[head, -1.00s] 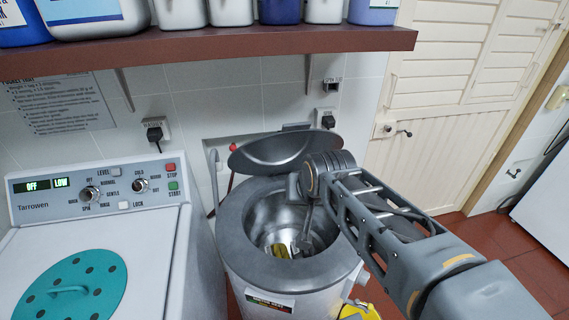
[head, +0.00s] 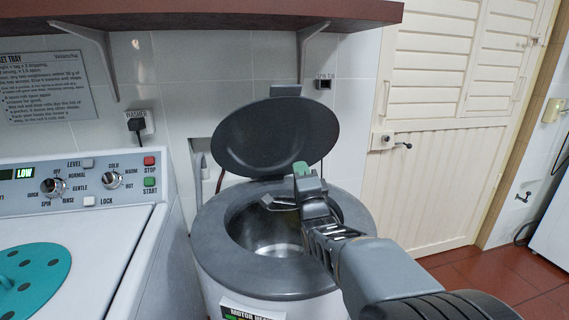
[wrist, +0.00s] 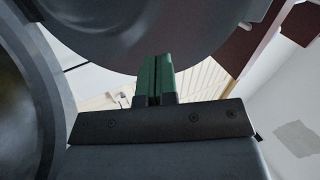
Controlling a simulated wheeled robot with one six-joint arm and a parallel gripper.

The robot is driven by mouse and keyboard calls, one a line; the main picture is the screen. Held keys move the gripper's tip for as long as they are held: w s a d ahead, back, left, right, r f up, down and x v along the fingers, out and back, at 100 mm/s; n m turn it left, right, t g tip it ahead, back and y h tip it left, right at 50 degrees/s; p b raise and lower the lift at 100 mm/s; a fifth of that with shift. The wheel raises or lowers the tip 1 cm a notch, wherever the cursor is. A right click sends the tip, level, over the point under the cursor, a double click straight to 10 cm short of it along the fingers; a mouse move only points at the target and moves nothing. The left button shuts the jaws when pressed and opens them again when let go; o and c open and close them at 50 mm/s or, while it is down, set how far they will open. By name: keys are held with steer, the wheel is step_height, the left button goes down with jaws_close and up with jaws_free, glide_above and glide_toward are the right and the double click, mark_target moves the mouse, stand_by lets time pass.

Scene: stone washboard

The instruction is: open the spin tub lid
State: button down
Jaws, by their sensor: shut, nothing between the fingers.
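The spin tub (head: 210,235) stands right of the washing machine, with a dark grey ring around its open mouth. Its round dark lid (head: 270,135) is tilted up and back behind the mouth, standing well open. My gripper (head: 301,170) is over the tub's rim in front of the lid's lower right part, with its green fingertips pointing up. In the wrist view the green fingers (wrist: 157,78) are pressed together with nothing between them. The lid (wrist: 140,35) fills the top of that view, close to the fingertips; I cannot tell whether they touch it.
The washing machine (head: 100,225) with its control panel and teal disc lid (head: 30,285) stands at left. A brown shelf (head: 200,15) runs above. A white louvred door (head: 440,150) and red tiled floor (head: 510,265) lie to the right.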

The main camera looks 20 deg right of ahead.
steer(key=f+m+t+b, duration=0.1)
steer(key=t, duration=0.1)
steer(key=p, duration=0.2)
glide_toward(289, 127)
steer(key=x, duration=0.7)
steer(key=shift+w+r, duration=0.15)
steer(key=shift+w, duration=0.05)
